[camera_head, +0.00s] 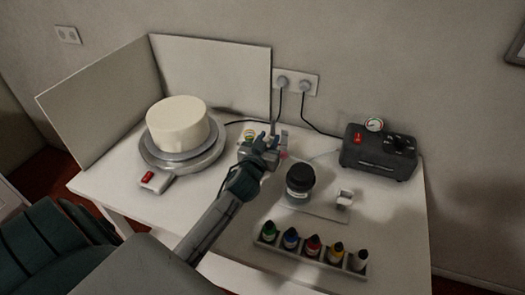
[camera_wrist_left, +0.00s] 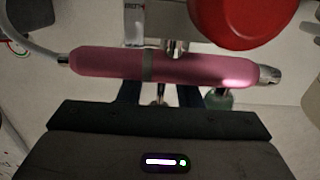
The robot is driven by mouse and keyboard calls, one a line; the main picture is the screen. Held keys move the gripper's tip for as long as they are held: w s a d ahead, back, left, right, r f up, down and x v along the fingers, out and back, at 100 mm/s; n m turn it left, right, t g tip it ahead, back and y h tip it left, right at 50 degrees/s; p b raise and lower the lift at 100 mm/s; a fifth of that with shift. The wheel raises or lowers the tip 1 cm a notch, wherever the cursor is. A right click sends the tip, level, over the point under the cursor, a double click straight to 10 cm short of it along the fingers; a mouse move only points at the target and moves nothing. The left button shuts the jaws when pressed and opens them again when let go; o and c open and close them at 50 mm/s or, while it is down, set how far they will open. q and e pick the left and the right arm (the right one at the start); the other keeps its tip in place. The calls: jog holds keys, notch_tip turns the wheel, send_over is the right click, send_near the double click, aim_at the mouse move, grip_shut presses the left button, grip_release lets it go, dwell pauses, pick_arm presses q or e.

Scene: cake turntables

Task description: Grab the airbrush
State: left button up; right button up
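The airbrush (camera_wrist_left: 110,65) is a pink tube with a grey band, a hose at its left end and a silver tip at its right. It lies crosswise in the left wrist view, covering part of my left gripper's fingers (camera_wrist_left: 160,96), which look spread apart. In the head view my left gripper (camera_head: 266,147) is over the table right of the cake, and only a small pinkish spot of the airbrush (camera_head: 284,156) shows beside it. Whether the fingers touch the airbrush is unclear. My right gripper is not in view.
A white cake (camera_head: 178,122) stands on a turntable (camera_head: 202,162) at left. A black-lidded jar (camera_head: 300,180) is right of my left gripper. A compressor (camera_head: 378,155) stands at the back right. Several paint bottles (camera_head: 312,246) stand in front. A large red round object (camera_wrist_left: 240,18) is close in the wrist view.

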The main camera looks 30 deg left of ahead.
pick_arm(q)
jog(key=shift+c, duration=0.4)
grip_shut()
